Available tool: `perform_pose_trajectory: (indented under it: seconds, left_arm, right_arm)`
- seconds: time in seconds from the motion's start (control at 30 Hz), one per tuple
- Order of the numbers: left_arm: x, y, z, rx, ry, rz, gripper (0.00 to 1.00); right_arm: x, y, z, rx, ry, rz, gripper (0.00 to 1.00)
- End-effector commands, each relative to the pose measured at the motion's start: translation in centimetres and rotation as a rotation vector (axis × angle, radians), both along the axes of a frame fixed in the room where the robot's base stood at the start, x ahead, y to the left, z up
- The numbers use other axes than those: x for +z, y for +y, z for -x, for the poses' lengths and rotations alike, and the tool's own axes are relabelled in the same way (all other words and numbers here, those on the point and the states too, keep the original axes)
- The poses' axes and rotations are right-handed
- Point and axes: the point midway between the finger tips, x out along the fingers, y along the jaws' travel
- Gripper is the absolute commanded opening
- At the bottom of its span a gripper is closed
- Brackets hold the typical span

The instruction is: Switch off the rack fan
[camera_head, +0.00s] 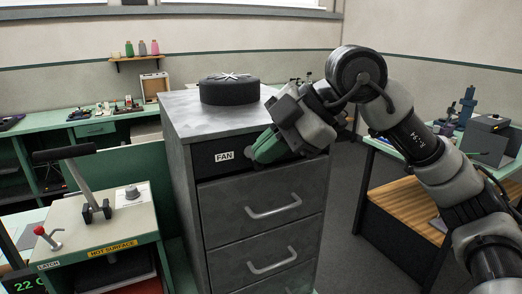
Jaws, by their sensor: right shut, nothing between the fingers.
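A grey metal cabinet (222,226) stands in the middle of the view. Its top front strip is a dark panel (205,163) with a white FAN label (224,156). A round black fan-like unit (229,91) with a white star-shaped centre sits on the cabinet top. My right gripper (260,152) reaches in from the right, its green fingers shut and empty in front of the dark panel, just right of the label. It covers part of the panel, and no switch shows. I cannot tell if the fingers touch the panel. My left gripper is not in view.
A press-like station (127,215) with a lever, a knob, a red-balled latch handle and a HOT SURFACE label stands at the left. The cabinet has drawers with bar handles (274,207). A green-topped bench (391,151) stands at the right. Grey floor (343,217) shows between bench and cabinet.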

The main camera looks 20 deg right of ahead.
Motion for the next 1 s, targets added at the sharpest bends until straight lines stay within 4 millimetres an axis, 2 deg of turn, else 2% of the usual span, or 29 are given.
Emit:
perform_pose_trajectory:
  seconds: [0.17,0.6,1.0]
  left_arm:
    - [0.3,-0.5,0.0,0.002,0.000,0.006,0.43]
    - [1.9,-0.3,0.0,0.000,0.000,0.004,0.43]
    - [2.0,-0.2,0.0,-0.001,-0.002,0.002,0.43]
  right_arm:
    - [0.2,0.0,-0.1,-0.001,0.007,0.000,0.00]
    - [1.9,0.0,-0.1,-0.001,0.008,0.000,0.00]
    - [2.0,-0.1,-0.1,-0.001,0.008,0.000,0.00]
